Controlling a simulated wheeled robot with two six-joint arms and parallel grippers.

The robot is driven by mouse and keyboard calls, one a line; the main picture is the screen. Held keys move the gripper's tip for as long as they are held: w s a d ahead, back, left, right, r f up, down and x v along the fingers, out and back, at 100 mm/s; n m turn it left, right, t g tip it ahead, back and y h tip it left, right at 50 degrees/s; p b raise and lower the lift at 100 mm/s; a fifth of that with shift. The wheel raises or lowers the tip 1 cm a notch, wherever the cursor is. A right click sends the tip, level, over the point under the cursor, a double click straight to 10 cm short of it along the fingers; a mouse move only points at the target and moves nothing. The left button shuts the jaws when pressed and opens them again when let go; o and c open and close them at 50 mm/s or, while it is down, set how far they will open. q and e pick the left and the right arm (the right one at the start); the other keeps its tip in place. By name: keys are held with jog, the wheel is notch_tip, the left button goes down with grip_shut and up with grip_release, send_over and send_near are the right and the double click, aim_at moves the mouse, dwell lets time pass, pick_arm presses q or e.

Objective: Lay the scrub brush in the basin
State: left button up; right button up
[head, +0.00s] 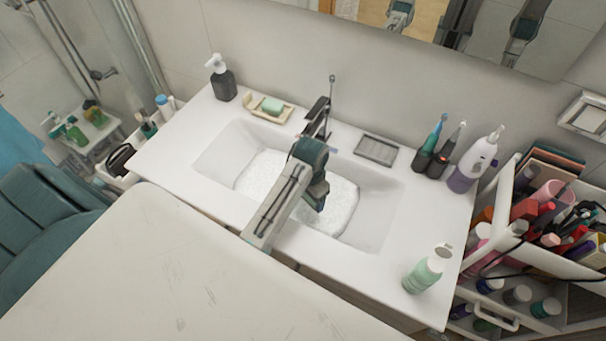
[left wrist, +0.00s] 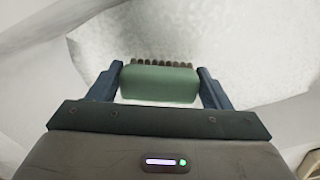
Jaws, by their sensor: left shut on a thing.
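The scrub brush (left wrist: 160,83), a green block with a row of brown bristles, is between the two fingers of my left gripper (head: 317,197) in the left wrist view. The gripper is shut on it. In the head view this gripper hangs over the middle of the white basin (head: 378,213), and my own wrist mostly hides the brush. A pale speckled patch (head: 333,215), like foam or a cloth, covers the basin floor below. It also lies beyond the bristles in the left wrist view (left wrist: 225,45). I cannot tell whether the brush touches it. My right gripper is not in view.
The dark faucet (head: 317,118) rises just behind my left wrist. A soap dish (head: 268,108), a grey tray (head: 376,150), toothbrushes and a purple-white bottle (head: 473,165) line the back. A green bottle (head: 425,270) stands front right. A loaded cart (head: 540,240) is at right.

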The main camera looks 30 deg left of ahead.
aim_at(309, 213)
pick_arm(q)
jog(key=f, duration=0.2)
jog(key=shift+s+d+f+p, duration=0.25)
jog(key=shift+d+f+p, duration=0.05)
jog(key=shift+p, duration=0.05)
notch_tip(309, 213, down, 3)
jog(key=shift+w+a+r+p, duration=0.15)
jog(key=shift+r+p, duration=0.05)
jog(key=shift+p, duration=0.15)
jog(key=shift+f, duration=0.55)
jog(key=o, duration=1)
jog(key=shift+c, duration=0.2)
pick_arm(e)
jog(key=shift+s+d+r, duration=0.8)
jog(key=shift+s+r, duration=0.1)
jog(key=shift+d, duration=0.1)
